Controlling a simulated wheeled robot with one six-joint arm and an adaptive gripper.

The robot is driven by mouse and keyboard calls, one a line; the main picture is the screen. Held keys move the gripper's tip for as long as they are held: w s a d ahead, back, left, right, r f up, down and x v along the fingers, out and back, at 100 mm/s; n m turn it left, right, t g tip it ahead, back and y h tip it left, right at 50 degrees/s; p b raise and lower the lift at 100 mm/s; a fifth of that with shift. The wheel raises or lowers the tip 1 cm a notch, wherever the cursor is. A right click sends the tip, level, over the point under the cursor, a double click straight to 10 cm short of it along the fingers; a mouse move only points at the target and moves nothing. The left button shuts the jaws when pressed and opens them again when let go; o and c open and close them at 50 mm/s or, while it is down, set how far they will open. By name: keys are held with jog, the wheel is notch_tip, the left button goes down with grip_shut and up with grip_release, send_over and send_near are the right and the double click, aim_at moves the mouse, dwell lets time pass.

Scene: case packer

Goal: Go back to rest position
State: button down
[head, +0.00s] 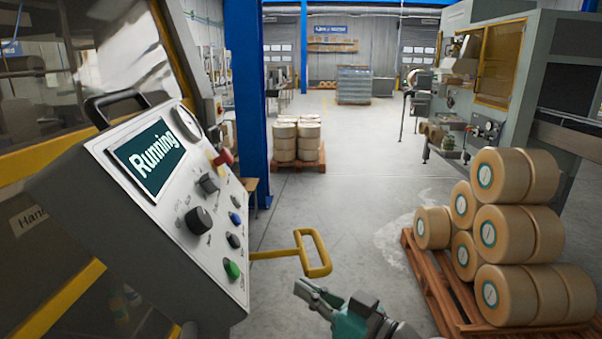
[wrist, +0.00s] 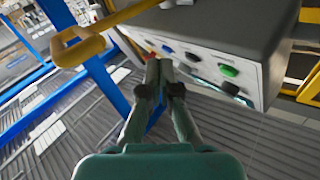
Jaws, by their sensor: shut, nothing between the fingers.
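My gripper (head: 306,288) is at the bottom middle of the head view, below a yellow handle and to the right of the control panel (head: 108,180). The panel's screen (head: 150,158) reads "Running". The panel carries dark knobs, a red button (head: 222,157), a blue button (head: 235,218) and a green button (head: 232,268). The gripper appears apart from the panel.
The yellow handle (head: 318,254) sticks out beside the panel, close above my gripper. A wooden pallet (head: 432,283) with stacked tan rolls (head: 515,232) stands at the right. A blue post (head: 248,95) rises behind the panel. The grey floor (head: 350,200) between them is open.

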jog(key=s+d+f+m+t+h, duration=0.1)
jog(key=s+d+f+m+h, duration=0.3)
jog(key=f, duration=0.4)
jog(key=s+d+f+m+t+h, duration=0.1)
jog(key=s+d+f+m+h, duration=0.15)
jog(key=s+d+f, duration=0.4)
jog(key=s+d+f+m+t+h, duration=0.2)
jog(key=s+f+h, duration=0.15)
jog(key=f, duration=0.65)
jog(key=s+d+h, duration=0.2)
jog(key=s, duration=1.1)
jog(key=s+d+h, duration=0.2)
jog(key=s+d, duration=0.1)
jog(key=s, duration=1.1)
jog(key=shift+d+f+n+g, duration=0.35)
jog(key=shift+n+g, duration=0.05)
jog(key=shift+n, duration=0.05)
